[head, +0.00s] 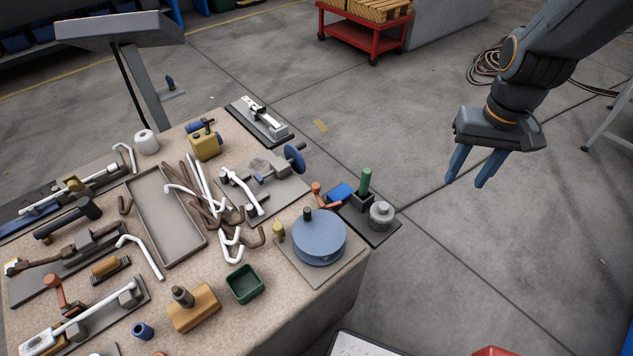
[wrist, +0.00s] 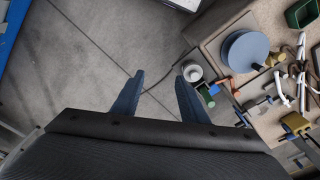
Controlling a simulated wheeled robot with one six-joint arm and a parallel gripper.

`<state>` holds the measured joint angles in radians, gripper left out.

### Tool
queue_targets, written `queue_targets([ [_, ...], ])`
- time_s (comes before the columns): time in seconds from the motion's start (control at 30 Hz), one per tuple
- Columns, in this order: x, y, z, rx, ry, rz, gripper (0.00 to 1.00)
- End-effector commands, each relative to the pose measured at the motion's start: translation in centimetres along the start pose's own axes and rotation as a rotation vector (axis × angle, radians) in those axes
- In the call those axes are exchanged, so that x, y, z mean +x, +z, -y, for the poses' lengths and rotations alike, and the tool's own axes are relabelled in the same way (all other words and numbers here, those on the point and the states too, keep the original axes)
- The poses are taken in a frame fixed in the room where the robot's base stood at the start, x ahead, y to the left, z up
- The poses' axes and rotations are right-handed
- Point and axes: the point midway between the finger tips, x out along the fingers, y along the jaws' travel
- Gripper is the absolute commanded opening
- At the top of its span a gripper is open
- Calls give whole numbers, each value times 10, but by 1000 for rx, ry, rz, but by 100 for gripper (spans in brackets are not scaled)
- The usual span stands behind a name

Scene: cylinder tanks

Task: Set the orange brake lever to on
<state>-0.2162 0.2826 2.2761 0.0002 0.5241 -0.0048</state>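An orange lever (head: 319,197) with an upright knob stands at the table's right edge, beside a blue block (head: 340,192) and a dark plate. It also shows in the wrist view (wrist: 235,88), small. A second, rust-orange lever (head: 60,292) lies at the table's left side. I cannot read any on or off marks, so which one is the brake lever and its setting are unclear. My gripper (head: 466,183) is open and empty, over the floor to the right of the table, apart from both levers. Its blue fingers show spread in the wrist view (wrist: 161,76).
A green handle (head: 365,182) and grey cylinder (head: 381,214) stand on the dark plate. A blue round drum (head: 320,238) is close to the near lever. White and brown bent rods (head: 205,195) crowd the table's middle. The floor around my gripper is clear.

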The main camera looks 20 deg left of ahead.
Motion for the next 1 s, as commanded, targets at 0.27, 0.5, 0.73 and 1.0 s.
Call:
queue_targets([
  [0.27, 72, -94, 134, -254, -11, 29, 40],
  [0.5, 138, -124, 256, -440, -15, 49, 40],
  [0.73, 174, -124, 321, -533, -16, 57, 40],
  [1.0, 199, -122, 331, -546, -16, 60, 40],
])
